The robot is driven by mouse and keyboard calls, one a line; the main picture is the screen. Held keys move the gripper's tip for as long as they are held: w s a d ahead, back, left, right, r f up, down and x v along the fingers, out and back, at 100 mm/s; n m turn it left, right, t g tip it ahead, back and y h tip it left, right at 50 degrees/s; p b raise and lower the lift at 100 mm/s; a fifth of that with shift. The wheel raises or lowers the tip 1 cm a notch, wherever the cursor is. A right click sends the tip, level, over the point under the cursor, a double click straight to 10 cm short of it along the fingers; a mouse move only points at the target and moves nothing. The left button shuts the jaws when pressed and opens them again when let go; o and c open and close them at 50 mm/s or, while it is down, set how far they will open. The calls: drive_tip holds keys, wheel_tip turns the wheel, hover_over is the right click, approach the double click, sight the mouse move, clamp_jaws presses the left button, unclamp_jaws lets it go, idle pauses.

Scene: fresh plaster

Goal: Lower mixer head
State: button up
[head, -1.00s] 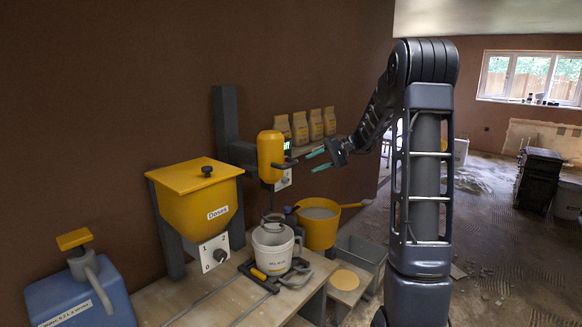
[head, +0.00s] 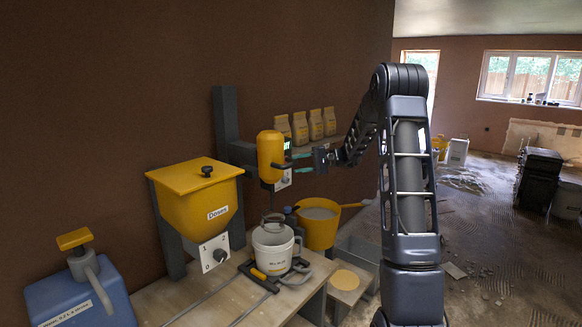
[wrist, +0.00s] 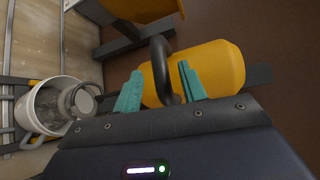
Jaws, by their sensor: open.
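The yellow mixer head (head: 271,150) is raised on a grey post, above the white bucket (head: 270,262). Its stirrer (head: 272,222) hangs at the bucket's mouth. In the wrist view the yellow mixer head (wrist: 220,70) lies just beyond my fingers, with a dark curved handle (wrist: 158,62) on its near side. My gripper (head: 300,163) is at the right side of the head, its teal fingers apart. In the wrist view my gripper (wrist: 162,88) has one finger on each side of the handle's lower part. Contact with the handle cannot be told.
A yellow hopper (head: 190,205) and a blue water canister (head: 85,290) stand to the left. Paper bags (head: 315,125) sit on a shelf behind. A yellow tub (head: 318,225) and a grey crate (head: 365,250) are right of the bucket. Open floor lies further right.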

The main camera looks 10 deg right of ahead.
sight(295, 165)
drive_tip(key=shift+a+f, duration=0.15)
drive_tip(key=shift+a, duration=0.85)
drive_tip(key=shift+a+f, duration=0.1)
drive_tip(key=shift+a, duration=0.85)
clamp_jaws()
